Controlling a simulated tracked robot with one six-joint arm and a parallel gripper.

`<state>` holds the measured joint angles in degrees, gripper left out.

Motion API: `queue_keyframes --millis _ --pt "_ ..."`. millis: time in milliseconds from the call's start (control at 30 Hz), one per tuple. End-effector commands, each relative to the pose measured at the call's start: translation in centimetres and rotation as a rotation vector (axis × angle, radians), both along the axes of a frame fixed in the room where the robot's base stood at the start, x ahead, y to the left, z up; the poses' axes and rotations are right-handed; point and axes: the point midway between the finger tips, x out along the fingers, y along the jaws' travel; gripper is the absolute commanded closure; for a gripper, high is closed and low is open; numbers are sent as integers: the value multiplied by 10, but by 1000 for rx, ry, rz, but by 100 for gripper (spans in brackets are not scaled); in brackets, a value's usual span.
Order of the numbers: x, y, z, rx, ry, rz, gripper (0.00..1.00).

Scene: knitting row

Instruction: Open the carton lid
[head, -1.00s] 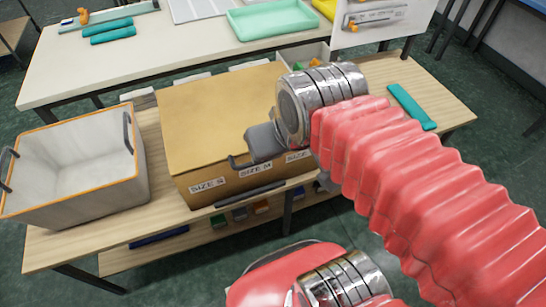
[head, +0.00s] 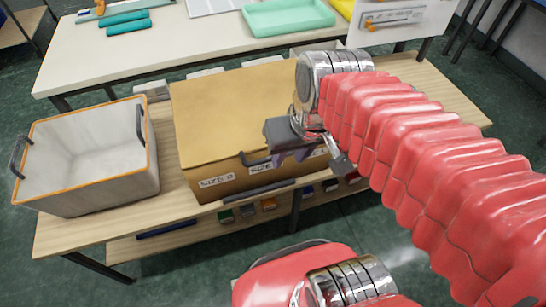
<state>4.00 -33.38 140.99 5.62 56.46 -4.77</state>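The carton (head: 213,188) is a tan box on the wooden bench, with white size labels along its front. Its lid (head: 215,110) lies flat and closed over the top. A dark handle (head: 256,161) sticks out at the lid's front edge, its right part hidden by my gripper. My gripper (head: 310,160) is at the lid's front right, its jaws spread apart with nothing seen between them. The left jaw is close to the handle; I cannot tell whether they touch. My red-sleeved arm hides the carton's right side.
A grey bin with an orange rim (head: 92,190) stands left of the carton. The wooden bench (head: 440,95) is bare at the right. A white table (head: 180,45) behind holds a mint tray (head: 288,18) and teal rolls (head: 128,24). Small coloured items sit on the lower shelf.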

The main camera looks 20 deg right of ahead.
Motion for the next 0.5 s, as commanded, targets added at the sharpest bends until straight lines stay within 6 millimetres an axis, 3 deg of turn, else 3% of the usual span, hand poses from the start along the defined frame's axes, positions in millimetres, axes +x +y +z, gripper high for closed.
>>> queue_keyframes --millis 500 --pt "3 -12 -59 316 337 -27 69"
